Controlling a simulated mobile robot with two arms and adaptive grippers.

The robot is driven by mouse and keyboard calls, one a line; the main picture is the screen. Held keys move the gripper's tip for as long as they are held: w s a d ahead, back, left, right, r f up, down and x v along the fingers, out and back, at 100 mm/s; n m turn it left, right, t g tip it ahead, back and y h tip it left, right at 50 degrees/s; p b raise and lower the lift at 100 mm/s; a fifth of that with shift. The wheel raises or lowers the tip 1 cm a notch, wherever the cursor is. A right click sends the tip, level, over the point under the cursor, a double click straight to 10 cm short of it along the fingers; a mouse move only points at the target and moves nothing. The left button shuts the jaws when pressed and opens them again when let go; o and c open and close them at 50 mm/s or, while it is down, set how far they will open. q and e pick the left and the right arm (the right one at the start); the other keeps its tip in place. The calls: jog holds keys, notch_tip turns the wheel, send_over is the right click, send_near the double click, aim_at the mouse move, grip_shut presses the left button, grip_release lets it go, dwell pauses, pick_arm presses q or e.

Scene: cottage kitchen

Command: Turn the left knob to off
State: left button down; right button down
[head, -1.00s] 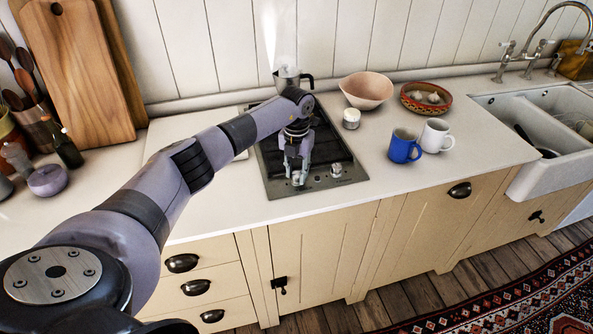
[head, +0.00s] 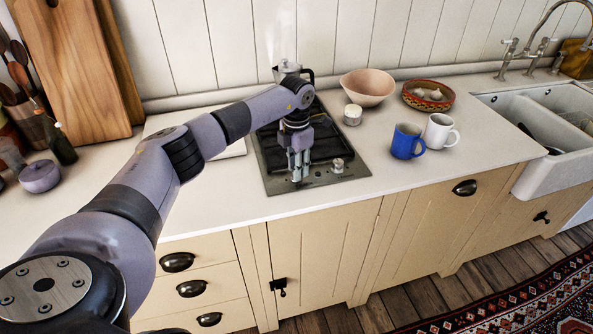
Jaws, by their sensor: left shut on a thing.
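The cooktop (head: 357,167) is a dark hob set in the counter, with a metal control strip along its front. The right knob (head: 338,166) is silver and stands clear on that strip. My left gripper (head: 299,176) points down at the left end of the strip, with its fingers shut on the left knob. The fingers hide most of that knob, so its angle cannot be read. My right gripper does not show.
A moka pot (head: 288,70) stands at the back of the cooktop, behind my arm. A white jar (head: 352,115), a blue mug (head: 406,142), a white mug (head: 439,132) and a pink bowl (head: 367,88) stand to the right. The counter front is clear.

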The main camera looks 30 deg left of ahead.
pick_arm(q)
jog(key=m+b, duration=0.2)
jog(key=m, duration=0.3)
jog(key=shift+m, duration=0.3)
jog(key=m+b, duration=0.1)
jog(key=m, duration=0.4)
jog(key=shift+m, duration=0.3)
jog(key=shift+m+b, duration=0.3)
jog(key=c, duration=1.3)
grip_release()
jog(key=shift+r, duration=0.2)
notch_tip(320, 180, up, 12)
jog(key=shift+f, duration=0.15)
